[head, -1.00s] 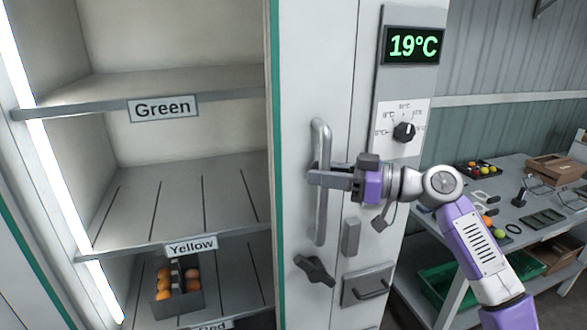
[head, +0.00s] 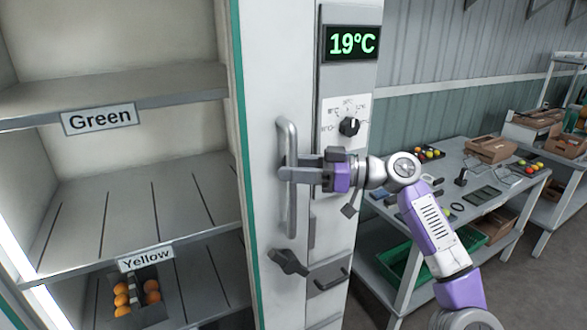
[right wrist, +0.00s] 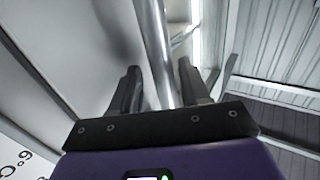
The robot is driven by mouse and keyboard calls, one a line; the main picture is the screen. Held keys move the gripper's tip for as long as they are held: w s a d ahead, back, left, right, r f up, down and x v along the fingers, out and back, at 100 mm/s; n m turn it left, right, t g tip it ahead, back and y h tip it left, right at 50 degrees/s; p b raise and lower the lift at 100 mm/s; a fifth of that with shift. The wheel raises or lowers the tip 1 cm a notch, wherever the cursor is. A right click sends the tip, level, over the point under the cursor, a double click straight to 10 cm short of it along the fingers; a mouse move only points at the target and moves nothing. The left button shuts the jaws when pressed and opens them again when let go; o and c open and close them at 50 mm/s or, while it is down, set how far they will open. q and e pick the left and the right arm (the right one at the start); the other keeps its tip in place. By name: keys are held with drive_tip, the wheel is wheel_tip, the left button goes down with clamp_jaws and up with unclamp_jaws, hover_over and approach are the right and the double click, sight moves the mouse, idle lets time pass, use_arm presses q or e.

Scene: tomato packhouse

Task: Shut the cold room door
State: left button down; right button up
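The cold room door (head: 266,90) is a pale panel with a green left edge. The shelves to its left are uncovered, so the door stands open. Its upright grey bar handle (head: 290,215) is on the panel's front, with a dark latch lever (head: 288,262) below. My right gripper (head: 290,168) is at the middle of the handle. In the right wrist view the handle bar (right wrist: 153,40) passes between the two fingers of the gripper (right wrist: 160,75), with small gaps showing beside it, so the fingers look open around it. My left gripper is out of view.
The shelves carry Green (head: 98,118) and Yellow (head: 147,259) labels, with a box (head: 136,300) of orange fruit below. A 19°C display (head: 352,43) and dial (head: 348,126) are right of the door. A worktable (head: 425,215) with items stands behind my right arm.

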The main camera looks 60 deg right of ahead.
drive_tip(key=shift+a, duration=0.1)
drive_tip(key=p+v, duration=0.1)
drive_tip(key=v, duration=0.6)
drive_tip(key=shift+s, duration=0.25)
idle(0.4)
